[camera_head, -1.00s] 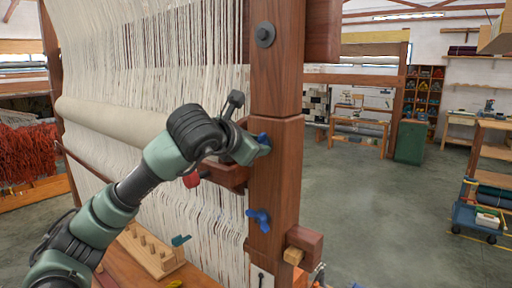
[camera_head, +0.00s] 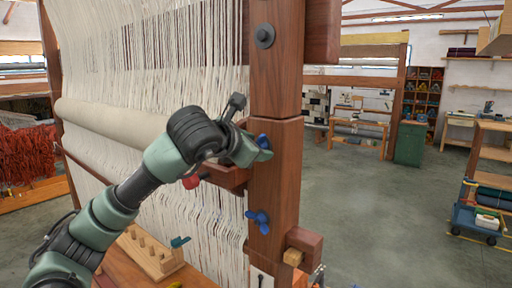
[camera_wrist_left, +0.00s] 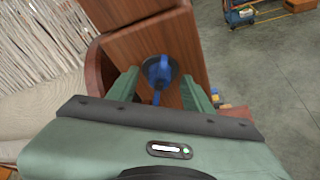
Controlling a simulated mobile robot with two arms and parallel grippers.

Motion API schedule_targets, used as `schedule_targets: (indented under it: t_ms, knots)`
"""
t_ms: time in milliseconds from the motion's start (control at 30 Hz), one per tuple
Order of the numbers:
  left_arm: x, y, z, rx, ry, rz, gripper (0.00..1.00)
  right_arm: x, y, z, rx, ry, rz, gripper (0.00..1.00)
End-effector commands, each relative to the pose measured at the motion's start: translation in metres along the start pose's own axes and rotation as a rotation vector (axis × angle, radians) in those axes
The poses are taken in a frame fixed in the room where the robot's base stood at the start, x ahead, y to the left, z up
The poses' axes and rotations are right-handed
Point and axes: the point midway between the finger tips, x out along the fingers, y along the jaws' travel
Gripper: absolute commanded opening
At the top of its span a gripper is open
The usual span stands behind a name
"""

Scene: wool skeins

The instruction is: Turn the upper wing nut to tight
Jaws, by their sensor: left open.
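The upper wing nut (camera_head: 263,140) is blue and sits on the front of the loom's wooden post (camera_head: 274,185). My left gripper (camera_head: 256,151) is at it and partly covers it in the head view. In the left wrist view, the wing nut (camera_wrist_left: 159,72) lies between the two green fingers of my gripper (camera_wrist_left: 160,78). The fingers are apart, with a visible gap on each side of the nut. A dark round washer shows behind it. A second blue wing nut (camera_head: 258,219) sits lower on the post. My right gripper is not in view.
Cream warp threads (camera_head: 190,55) hang left of the post, with a cloth roll (camera_head: 105,116) across them. A wooden block (camera_head: 305,243) juts out at the post's lower right. A peg rack (camera_head: 150,255) stands at bottom left. Open floor (camera_head: 385,220) lies to the right.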

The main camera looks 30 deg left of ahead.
Motion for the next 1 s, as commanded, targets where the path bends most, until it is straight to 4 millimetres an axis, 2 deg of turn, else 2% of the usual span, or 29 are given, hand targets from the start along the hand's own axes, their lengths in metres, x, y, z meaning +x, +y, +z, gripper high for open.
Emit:
schedule_targets:
  t_ms: [167, 300, 500, 1000]
  knots:
    - [-0.02, -0.001, -0.001, 0.0, -0.005, 0.003, 0.5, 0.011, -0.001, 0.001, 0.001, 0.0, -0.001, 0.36]
    - [-0.045, -0.001, -0.001, 0.001, -0.005, 0.002, 0.5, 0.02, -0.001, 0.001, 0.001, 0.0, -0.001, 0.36]
    - [-0.071, -0.001, -0.001, 0.001, -0.002, 0.001, 0.5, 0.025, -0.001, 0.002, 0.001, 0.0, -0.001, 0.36]
    - [-0.076, 0.0, -0.001, 0.001, 0.001, -0.001, 0.5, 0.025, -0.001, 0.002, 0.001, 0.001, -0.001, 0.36]
